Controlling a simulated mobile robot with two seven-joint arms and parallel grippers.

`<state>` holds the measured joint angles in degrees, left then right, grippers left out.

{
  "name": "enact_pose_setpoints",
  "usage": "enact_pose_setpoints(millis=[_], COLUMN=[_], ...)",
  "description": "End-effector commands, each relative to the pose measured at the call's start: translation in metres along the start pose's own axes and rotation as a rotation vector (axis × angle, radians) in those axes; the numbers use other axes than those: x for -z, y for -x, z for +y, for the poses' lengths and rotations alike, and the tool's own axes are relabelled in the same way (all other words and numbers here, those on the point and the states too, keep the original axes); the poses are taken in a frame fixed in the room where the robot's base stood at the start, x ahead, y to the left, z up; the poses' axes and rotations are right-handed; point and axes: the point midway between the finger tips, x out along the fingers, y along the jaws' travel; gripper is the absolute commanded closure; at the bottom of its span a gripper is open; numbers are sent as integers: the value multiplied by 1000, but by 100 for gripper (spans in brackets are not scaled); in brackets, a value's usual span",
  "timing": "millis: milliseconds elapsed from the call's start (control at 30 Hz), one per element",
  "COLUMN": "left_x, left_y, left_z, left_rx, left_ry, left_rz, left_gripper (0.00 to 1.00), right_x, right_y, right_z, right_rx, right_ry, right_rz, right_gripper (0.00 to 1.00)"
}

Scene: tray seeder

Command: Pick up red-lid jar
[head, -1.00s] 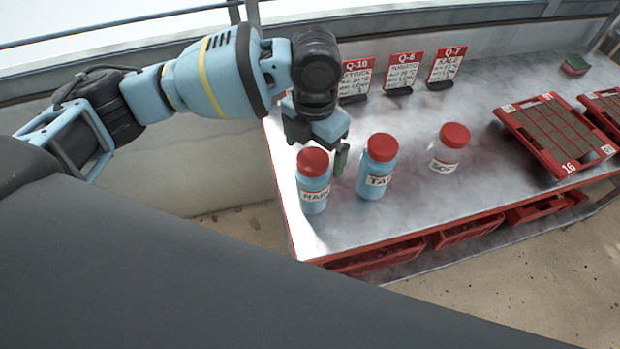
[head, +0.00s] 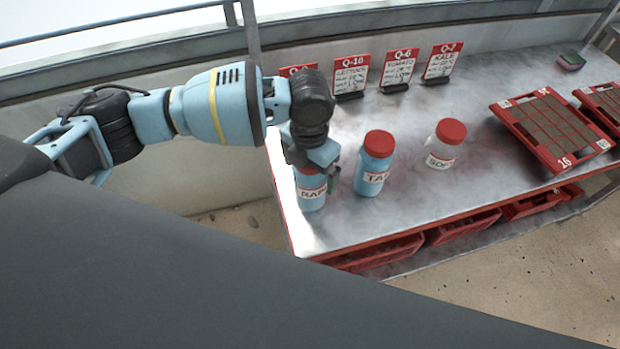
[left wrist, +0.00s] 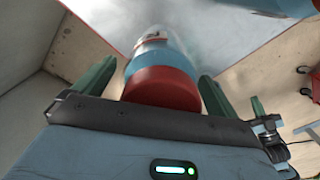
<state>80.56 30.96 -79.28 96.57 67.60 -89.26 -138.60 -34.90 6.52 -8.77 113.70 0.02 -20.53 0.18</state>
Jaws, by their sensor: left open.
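Three red-lid jars stand upright on the metal bench. The leftmost jar (head: 311,196), blue with a white label, is partly hidden under my left gripper (head: 318,172). In the left wrist view this jar's red lid (left wrist: 161,88) lies between the two green fingers of the left gripper (left wrist: 155,80), which are apart with gaps on both sides. The middle jar (head: 375,165) is blue with a label starting "TA". The right jar (head: 445,145) is clear with a red lid. My right gripper is not in view.
Several red-topped sign cards (head: 398,70) stand along the back of the bench (head: 420,200). Red seed trays (head: 550,130) lie to the right, and a small sponge-like block (head: 571,61) sits at the back right. Red crates (head: 465,228) are on the shelf below.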

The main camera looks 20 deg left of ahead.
Motion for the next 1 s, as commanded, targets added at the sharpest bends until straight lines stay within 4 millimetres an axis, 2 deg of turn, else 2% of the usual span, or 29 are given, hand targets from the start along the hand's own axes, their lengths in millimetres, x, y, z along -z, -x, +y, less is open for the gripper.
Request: enact_pose_setpoints(millis=[100, 633, 1000], left_x=[0, 0, -1], left_y=[0, 1, 8], left_z=[0, 0, 0], left_rx=[0, -1, 0], left_ry=[0, 0, 0], left_rz=[0, 0, -4], left_gripper=[6, 75, 76], right_x=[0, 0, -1], right_y=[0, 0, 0], right_z=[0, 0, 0], right_rx=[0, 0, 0], right_ry=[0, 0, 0], right_rz=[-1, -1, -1], right_gripper=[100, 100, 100])
